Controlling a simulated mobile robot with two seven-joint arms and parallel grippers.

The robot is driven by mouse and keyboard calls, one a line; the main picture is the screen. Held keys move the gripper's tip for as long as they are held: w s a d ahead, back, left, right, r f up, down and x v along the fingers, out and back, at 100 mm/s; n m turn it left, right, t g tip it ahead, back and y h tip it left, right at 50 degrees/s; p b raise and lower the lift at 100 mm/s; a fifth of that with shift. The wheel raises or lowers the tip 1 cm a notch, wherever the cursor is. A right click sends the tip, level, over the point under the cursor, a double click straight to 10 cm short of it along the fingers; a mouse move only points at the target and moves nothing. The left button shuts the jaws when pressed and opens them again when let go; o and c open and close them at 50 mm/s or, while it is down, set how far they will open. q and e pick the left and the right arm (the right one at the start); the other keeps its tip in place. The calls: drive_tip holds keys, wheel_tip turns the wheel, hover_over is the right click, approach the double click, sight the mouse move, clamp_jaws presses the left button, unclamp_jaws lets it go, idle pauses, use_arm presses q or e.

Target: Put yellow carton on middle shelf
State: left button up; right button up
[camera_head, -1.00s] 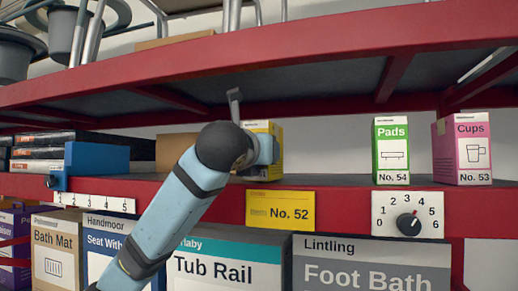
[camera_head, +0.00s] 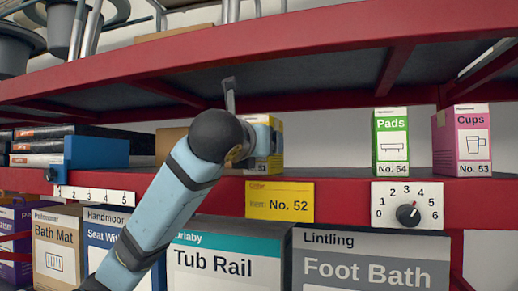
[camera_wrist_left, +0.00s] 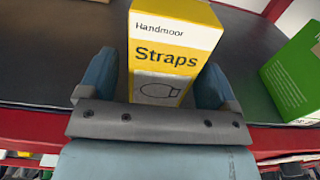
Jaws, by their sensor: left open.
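The yellow carton (camera_head: 277,152) marked "Straps" stands upright on the middle shelf (camera_head: 345,186), behind the No. 52 tag, partly hidden by my left arm in the head view. In the left wrist view the carton (camera_wrist_left: 172,60) stands between the two fingers of my left gripper (camera_wrist_left: 157,84). The fingers are open, one on each side of it. A gap shows beside the right finger; I cannot tell whether the left one touches. In the head view my left gripper (camera_head: 266,138) is mostly hidden behind its own wrist. My right gripper is not in view.
A green Pads carton (camera_head: 391,141) and a pink Cups carton (camera_head: 462,141) stand to the right on the same shelf. Dark boxes and a blue block (camera_head: 100,151) are at the left. The upper shelf's red edge (camera_head: 300,52) runs above. Bare shelf lies between the yellow and green cartons.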

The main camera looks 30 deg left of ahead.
use_arm(q)
drive_tip(key=b+v, duration=0.2)
drive_tip(key=v, duration=0.8)
drive_tip(key=shift+s+b, duration=0.15)
drive_tip(key=shift+b, duration=0.15)
